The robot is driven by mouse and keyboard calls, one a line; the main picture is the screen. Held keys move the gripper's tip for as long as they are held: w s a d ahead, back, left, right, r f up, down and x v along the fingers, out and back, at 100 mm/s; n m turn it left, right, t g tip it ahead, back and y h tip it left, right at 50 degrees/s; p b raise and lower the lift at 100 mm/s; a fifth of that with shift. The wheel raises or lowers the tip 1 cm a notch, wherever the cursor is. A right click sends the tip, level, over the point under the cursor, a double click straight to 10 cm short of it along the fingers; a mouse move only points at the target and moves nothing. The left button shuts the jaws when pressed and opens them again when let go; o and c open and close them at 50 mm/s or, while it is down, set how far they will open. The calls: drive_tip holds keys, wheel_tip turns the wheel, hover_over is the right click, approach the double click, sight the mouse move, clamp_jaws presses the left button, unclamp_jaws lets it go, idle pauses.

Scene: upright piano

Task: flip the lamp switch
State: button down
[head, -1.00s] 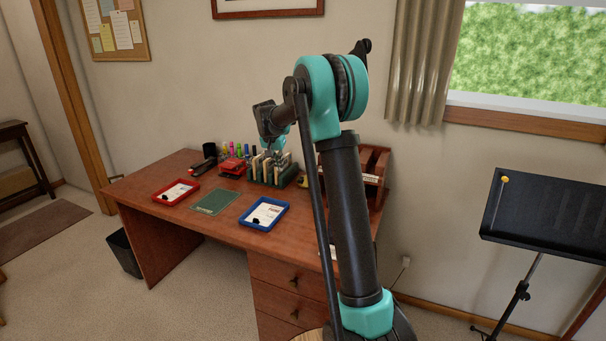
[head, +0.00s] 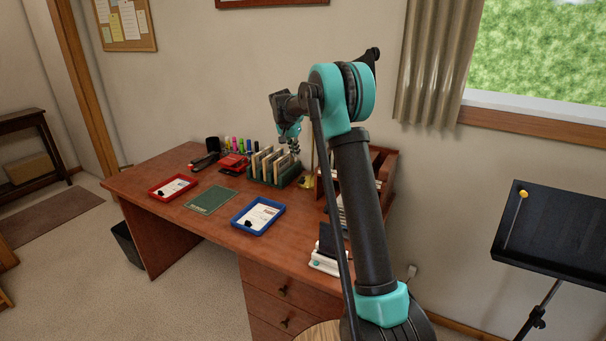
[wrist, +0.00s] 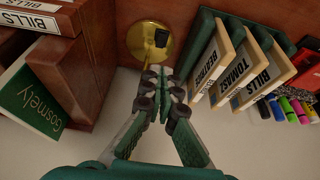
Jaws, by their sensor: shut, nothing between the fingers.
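The lamp's round brass base (wrist: 147,52) stands at the back of the desk in the wrist view, between the green file rack and the wooden organiser. A small black switch (wrist: 161,38) sits on the base. In the head view only a bit of the brass base (head: 307,182) shows, partly hidden by my arm. My gripper (wrist: 161,84) is shut and empty, its fingertips pointing towards the base. In the wrist view the tips overlap the base's near edge, below the switch; I cannot tell the height gap. In the head view my gripper (head: 295,148) is above the rack's right end.
The green file rack (head: 283,180) with upright folders stands close left of the lamp. The wooden organiser (head: 383,160) with binders is close on the right. Coloured markers (head: 236,145), a red tray (head: 160,192) and a blue tray (head: 245,226) lie farther left on the desk.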

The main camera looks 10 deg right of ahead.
sight(303, 178)
drive_tip(key=shift+f, duration=0.1)
drive_tip(key=x, duration=1.3)
drive_tip(key=shift+w+f, duration=0.1)
drive_tip(key=shift+f, duration=0.3)
drive_tip(key=shift+w+d+f+g+y, duration=0.3)
drive_tip(key=shift+w+d+g+y, duration=0.1)
drive_tip(key=shift+g, duration=0.2)
drive_tip(key=shift+f+g+y, duration=0.1)
drive_tip(key=shift+g+y, duration=0.4)
drive_tip(key=shift+g, duration=0.1)
drive_tip(key=shift+s+r+g, duration=0.15)
drive_tip(key=shift+r+g, duration=0.1)
drive_tip(key=shift+g, duration=0.05)
drive_tip(key=shift+d+r, duration=0.1)
drive_tip(key=shift+d, duration=0.05)
